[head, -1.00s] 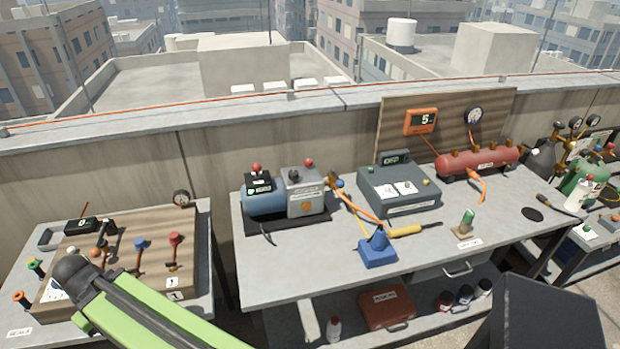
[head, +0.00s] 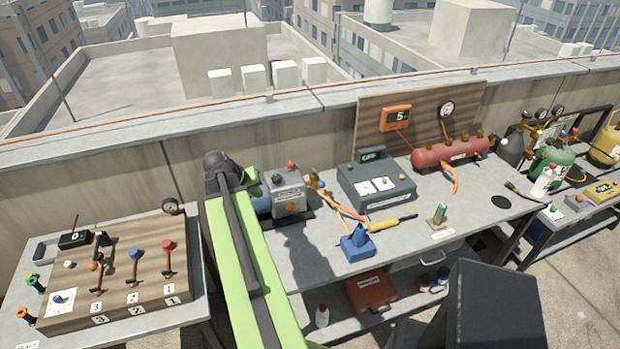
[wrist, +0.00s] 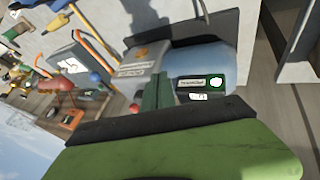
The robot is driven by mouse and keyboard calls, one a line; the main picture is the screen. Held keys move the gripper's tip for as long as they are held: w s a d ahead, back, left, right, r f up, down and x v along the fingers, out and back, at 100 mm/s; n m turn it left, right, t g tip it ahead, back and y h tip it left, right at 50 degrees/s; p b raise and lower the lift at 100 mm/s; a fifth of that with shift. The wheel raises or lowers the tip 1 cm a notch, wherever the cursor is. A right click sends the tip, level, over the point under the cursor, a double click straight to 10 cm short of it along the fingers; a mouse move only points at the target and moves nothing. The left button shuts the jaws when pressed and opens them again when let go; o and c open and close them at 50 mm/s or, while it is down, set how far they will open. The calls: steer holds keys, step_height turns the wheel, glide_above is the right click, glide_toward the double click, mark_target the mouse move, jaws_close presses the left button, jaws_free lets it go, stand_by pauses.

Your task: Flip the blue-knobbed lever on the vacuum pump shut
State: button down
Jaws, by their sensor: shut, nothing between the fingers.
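The vacuum pump stands on the middle bench, with a grey box (head: 287,190) and a blue cylinder (head: 262,204) partly hidden by my arm. In the head view a small blue knob (head: 322,185) shows beside a brass fitting right of the box. Its lever's position is too small to tell. In the wrist view the grey box (wrist: 140,72) and blue cylinder (wrist: 212,62) lie beyond my gripper (wrist: 158,92). The gripper's dark green fingers are shut and empty, apart from the blue knob (wrist: 95,77), which shows to their left.
A left board (head: 70,285) carries another blue-knobbed lever (head: 136,253).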

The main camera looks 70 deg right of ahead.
mark_target(319, 180)
steer(key=s+d+r+m+g+h, duration=0.1)
steer(key=s+d+r+m, duration=0.1)
steer(key=s+d, duration=0.6)
steer(key=s+r, duration=0.1)
steer(key=s, duration=0.2)
steer(key=shift+d+r+g+p, duration=0.2)
steer(key=shift+d+g+p, duration=0.1)
steer(key=shift+g+p, duration=0.1)
steer(key=b+x, duration=0.7)
steer(key=x, duration=0.3)
steer(key=shift+b, duration=0.35)
